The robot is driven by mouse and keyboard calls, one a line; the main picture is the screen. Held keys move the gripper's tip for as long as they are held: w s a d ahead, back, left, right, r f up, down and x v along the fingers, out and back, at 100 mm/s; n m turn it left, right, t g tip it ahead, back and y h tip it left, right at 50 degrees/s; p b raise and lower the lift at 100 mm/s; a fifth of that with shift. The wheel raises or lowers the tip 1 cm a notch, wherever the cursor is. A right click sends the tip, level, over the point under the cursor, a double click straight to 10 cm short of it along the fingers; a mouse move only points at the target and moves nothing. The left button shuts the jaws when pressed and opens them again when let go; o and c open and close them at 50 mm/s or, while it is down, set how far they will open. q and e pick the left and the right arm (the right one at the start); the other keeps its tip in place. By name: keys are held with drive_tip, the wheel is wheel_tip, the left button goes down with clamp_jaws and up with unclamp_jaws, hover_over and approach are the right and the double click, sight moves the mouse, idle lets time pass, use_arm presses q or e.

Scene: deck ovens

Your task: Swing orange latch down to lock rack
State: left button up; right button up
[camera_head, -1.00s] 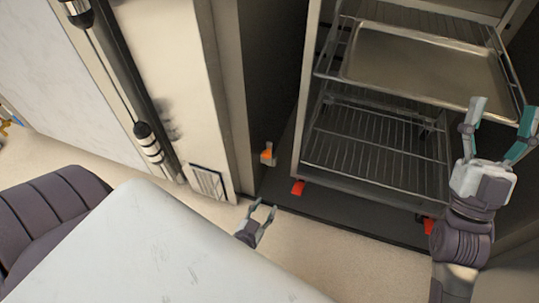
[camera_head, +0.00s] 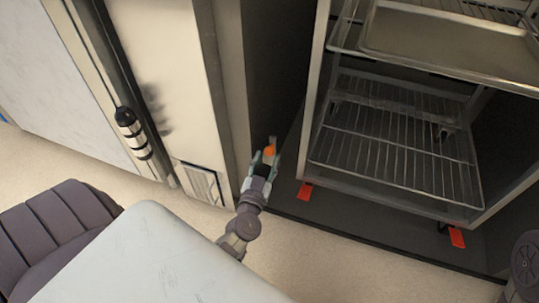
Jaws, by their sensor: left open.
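The orange latch (camera_head: 270,150) is low by the left side of the oven opening, left of the rack (camera_head: 314,140). My left gripper (camera_head: 264,158) is at the latch, its open fingers on either side of or just in front of the orange part. I cannot tell whether they touch it. The fingers hide much of the latch and its mount. The rack stands in the opening, with wire shelves and a metal tray (camera_head: 450,45) on it. My right gripper is out of view; only a part of my right arm shows at the lower right edge.
Red-orange pieces, one at the left (camera_head: 305,191) and one at the right (camera_head: 456,237), sit low at the rack's base. The oven's door with a long handle (camera_head: 132,132) is at the left. A pale floor (camera_head: 310,250) lies in front.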

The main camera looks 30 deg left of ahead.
sight(268, 154)
use_arm(q)
drive_tip(key=shift+b+x, duration=0.45)
drive_tip(key=shift+x, duration=1.85)
drive_tip(key=shift+c, duration=0.2)
clamp_jaws()
